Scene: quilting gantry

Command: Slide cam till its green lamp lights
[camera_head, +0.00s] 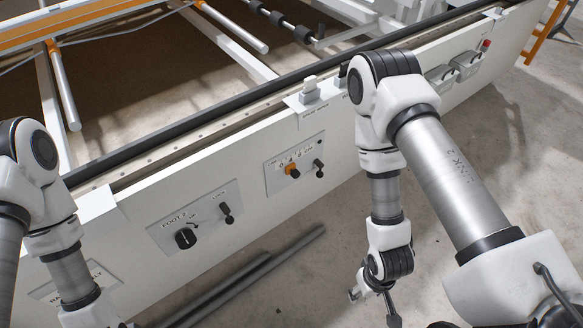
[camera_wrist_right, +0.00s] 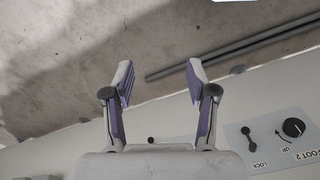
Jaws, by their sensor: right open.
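A small panel (camera_head: 295,165) on the white rail face carries an orange knob (camera_head: 292,171) and a black lever (camera_head: 319,168). Its lettering is too small to read surely, so I cannot tell whether it is the cam. No lit green lamp can be made out. My right gripper (camera_head: 373,305) hangs over the floor, right of and below this panel, apart from it. In the right wrist view my right gripper (camera_wrist_right: 160,78) is open, with nothing between the fingers. My left arm enters at the left edge; its gripper lies outside the picture.
The FOOT 2 panel (camera_head: 195,218) has a black knob (camera_head: 186,238) and a LOCK lever (camera_head: 226,212); it also shows in the right wrist view (camera_wrist_right: 275,135). Dark bars (camera_head: 250,275) lie on the floor below. A red button (camera_head: 486,44) and grey boxes sit farther right.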

